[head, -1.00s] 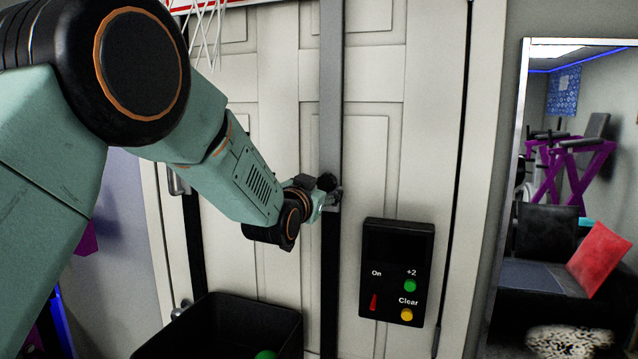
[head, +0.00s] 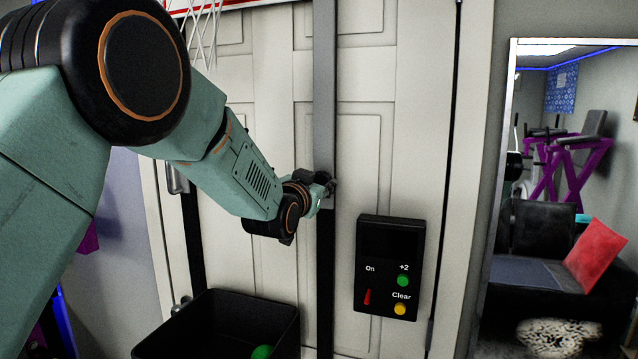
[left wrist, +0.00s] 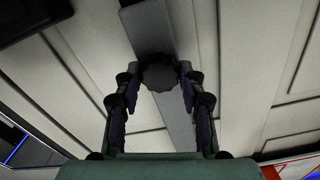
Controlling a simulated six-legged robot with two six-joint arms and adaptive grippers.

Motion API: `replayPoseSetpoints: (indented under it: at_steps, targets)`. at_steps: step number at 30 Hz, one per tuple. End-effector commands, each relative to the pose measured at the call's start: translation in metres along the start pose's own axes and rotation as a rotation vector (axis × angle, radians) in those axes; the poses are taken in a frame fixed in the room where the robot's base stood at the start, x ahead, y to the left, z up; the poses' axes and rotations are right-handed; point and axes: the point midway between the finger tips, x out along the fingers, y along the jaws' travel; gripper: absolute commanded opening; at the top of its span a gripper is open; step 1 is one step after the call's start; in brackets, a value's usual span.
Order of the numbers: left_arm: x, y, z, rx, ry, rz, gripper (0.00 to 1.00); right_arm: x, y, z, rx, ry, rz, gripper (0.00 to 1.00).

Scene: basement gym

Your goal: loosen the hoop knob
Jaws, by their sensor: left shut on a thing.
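The hoop knob (left wrist: 160,74) is a dark, lobed round knob on the grey vertical bar (head: 324,100) in front of the white door. In the left wrist view it sits between the fingers of my left gripper (left wrist: 160,80), near their tips. The fingers are shut on it from both sides. In the head view my left gripper (head: 326,185) is at the bar, small and partly hidden behind its own wrist, and the knob is hard to make out there. The hoop's white net (head: 203,28) hangs at the top left. My right gripper is not in view.
A black control box (head: 389,266) with green and yellow buttons and a red switch hangs right of the bar. A black bin (head: 273,318) with a green ball (head: 262,352) stands below my arm. A mirror (head: 512,120) at right reflects a sofa and gym gear.

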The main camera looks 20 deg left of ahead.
Motion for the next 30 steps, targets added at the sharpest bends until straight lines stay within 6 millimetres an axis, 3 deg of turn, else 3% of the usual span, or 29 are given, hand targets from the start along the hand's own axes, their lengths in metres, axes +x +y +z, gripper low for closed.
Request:
replayPoseSetpoints:
  at_steps: [14,30]
  targets:
    - [0.000,0.001,-0.003,-0.080,0.009,0.003,0.08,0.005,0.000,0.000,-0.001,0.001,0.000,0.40]
    - [0.000,0.000,-0.003,-0.552,0.011,0.004,0.08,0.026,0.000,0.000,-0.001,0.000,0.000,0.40]
